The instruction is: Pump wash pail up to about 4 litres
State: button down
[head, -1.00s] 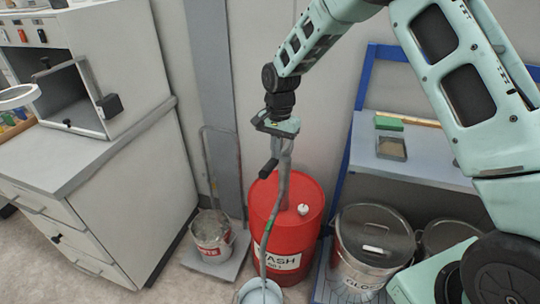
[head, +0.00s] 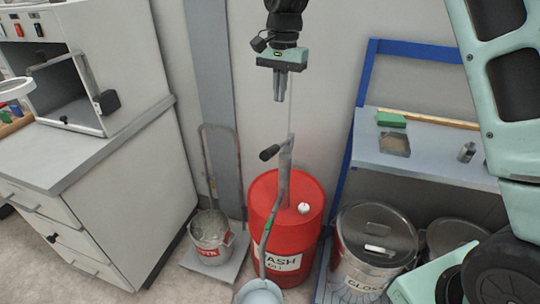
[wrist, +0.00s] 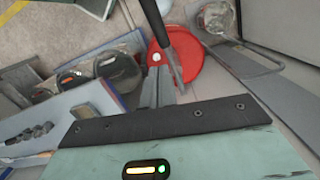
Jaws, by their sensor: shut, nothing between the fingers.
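A red drum (head: 312,225) labelled WASH stands on the floor in the middle of the head view. A grey pump (head: 284,170) rises from its top, with a black handle (head: 269,153) sticking out to the left. A hose (head: 268,232) runs down to a pale pail (head: 260,292), cut off by the bottom edge; I cannot read its level. My gripper (head: 279,99) is shut and empty, pointing down above the pump and apart from the handle. The wrist view shows the red drum (wrist: 195,62) beyond the gripper fingers (wrist: 168,88).
A bucket (head: 210,240) stands on a grey platform left of the drum. A lidded GLOSS bin (head: 375,255) stands to its right. A blue-framed bench (head: 440,172) holds a green block (head: 391,119) and a small tray (head: 395,143). A cabinet (head: 125,190) fills the left.

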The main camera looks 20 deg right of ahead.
jog(key=shift+w+r, duration=0.1)
jog(key=shift+r, duration=0.95)
jog(key=s+a+f+n, duration=0.1)
jog(key=s+a+n, duration=0.35)
jog(key=s, duration=0.45)
jog(key=s+a+f+n, duration=0.1)
jog(key=s+a+n, duration=0.4)
jog(key=s, duration=0.4)
jog(key=s+f+n, duration=0.2)
jog(key=s+n, duration=0.1)
jog(key=s, duration=0.6)
jog(key=s+f+n, duration=0.3)
jog(key=s+n, duration=0.1)
jog(key=s, duration=0.5)
jog(key=shift+s+d+t, duration=0.25)
jog(key=shift+t, duration=0.15)
